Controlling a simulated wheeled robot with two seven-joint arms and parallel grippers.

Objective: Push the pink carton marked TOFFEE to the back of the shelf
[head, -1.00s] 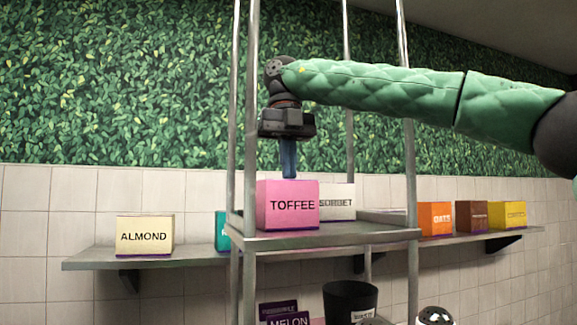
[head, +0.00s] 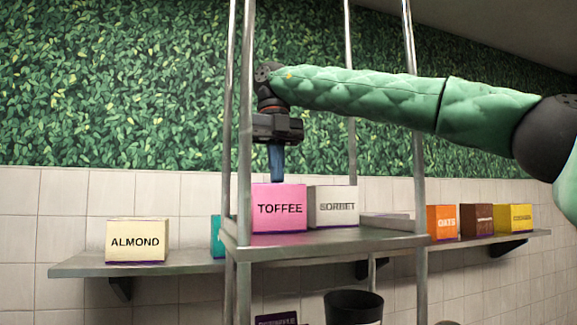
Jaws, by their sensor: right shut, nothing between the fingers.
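The pink carton marked TOFFEE (head: 279,210) stands upright on the upper metal shelf (head: 330,243) of the rack, near its left post. Bare shelf shows in front of it. My right gripper (head: 277,181) points down at the carton's top edge, with its blue fingers shut and empty. The fingertips end at or behind that edge, and I cannot tell whether they touch the carton. My left gripper is not in view.
A white SORBET carton (head: 335,207) stands close to the right of the pink one. Rack posts (head: 244,120) rise around the shelf. A wall shelf (head: 185,262) behind holds an ALMOND carton (head: 136,242), a teal one (head: 216,236) and an orange OATS carton (head: 440,223). A black container (head: 353,307) stands below.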

